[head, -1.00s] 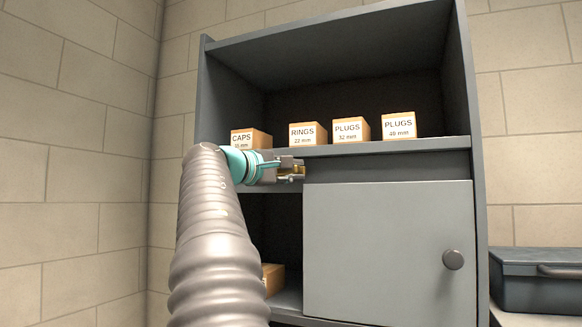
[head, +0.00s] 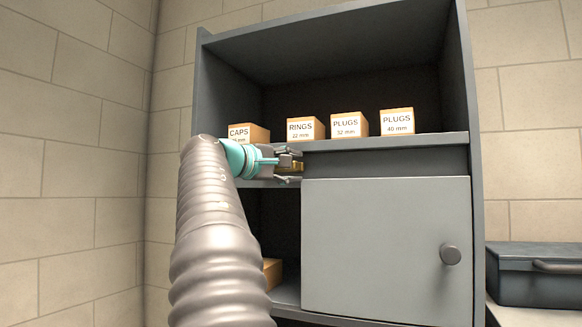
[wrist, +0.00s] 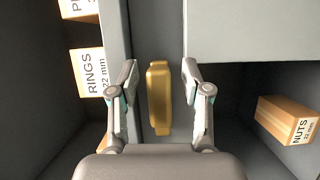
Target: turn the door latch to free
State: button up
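The door latch (wrist: 159,98) is a brass-coloured bar on the grey rail between the shelf and the door. In the wrist view its long side runs up the picture, along the rail. My gripper (wrist: 160,75) is open, with one finger on each side of the latch and a visible gap to each. In the head view my gripper (head: 290,166) is at the rail, left of the door's top left corner, and mostly hides the latch (head: 298,166). The grey cabinet door (head: 385,250) with a round knob (head: 451,254) looks shut; it also shows in the wrist view (wrist: 250,30).
Boxes of caps (head: 248,133), rings (head: 305,128) and plugs (head: 349,125) stand on the shelf just above my gripper. A nuts box (wrist: 287,120) is in the open lower compartment. A dark toolbox (head: 540,275) stands right of the cabinet.

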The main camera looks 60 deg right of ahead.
jog(key=w+a, duration=0.2)
jog(key=a, duration=1)
jog(key=shift+d, duration=0.1)
dwell(0.4)
